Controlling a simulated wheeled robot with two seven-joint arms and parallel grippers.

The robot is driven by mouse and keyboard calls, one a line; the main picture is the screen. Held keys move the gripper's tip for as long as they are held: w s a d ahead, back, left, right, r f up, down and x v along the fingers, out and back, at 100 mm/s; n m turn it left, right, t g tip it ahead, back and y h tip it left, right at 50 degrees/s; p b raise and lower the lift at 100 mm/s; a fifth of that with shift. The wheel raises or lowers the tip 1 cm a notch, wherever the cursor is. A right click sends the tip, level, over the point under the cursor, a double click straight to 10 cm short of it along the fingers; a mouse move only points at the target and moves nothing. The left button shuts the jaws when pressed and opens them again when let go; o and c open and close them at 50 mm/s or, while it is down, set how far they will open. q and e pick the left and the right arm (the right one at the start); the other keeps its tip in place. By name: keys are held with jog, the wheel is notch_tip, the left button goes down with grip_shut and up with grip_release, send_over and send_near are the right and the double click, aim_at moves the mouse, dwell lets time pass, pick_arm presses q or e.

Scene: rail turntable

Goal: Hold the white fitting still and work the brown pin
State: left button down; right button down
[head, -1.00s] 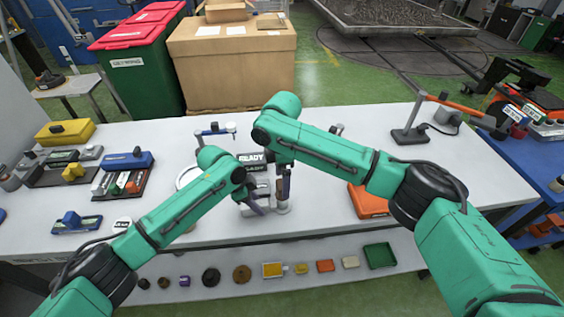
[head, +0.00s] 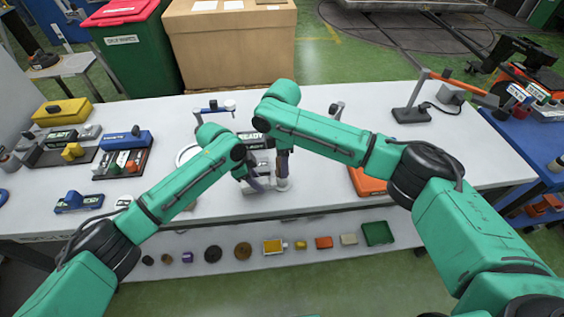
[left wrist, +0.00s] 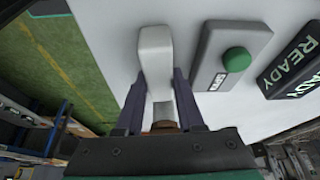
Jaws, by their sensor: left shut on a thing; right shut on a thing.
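The white fitting (left wrist: 155,50) is a pale, blunt-ended piece, seen between the two dark fingers of my left gripper (left wrist: 160,88) in the left wrist view. That gripper is shut on it. A small brown part (left wrist: 164,126), apparently the brown pin, shows low between the fingers, mostly hidden by the gripper body. In the head view my left gripper (head: 256,184) comes in from the left, close beside my right gripper (head: 282,172). The right gripper points down and is shut at the pale fitting; its fingers hide what they hold, apparently the pin.
A READY sign (left wrist: 291,66) and a grey box with a green button (left wrist: 236,59) stand beside the fitting. An orange box (head: 366,181) lies to the right, partly behind my right arm. Trays with small blocks (head: 72,152) fill the table's left.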

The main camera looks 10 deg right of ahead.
jog(key=shift+r, duration=0.7)
pick_arm(q)
jog(key=shift+f, duration=0.1)
pick_arm(e)
jog(key=shift+r, duration=3.05)
pick_arm(q)
jog(key=shift+c, duration=2.2)
grip_release()
pick_arm(e)
notch_tip(320, 180, up, 5)
jog(key=shift+f, duration=0.1)
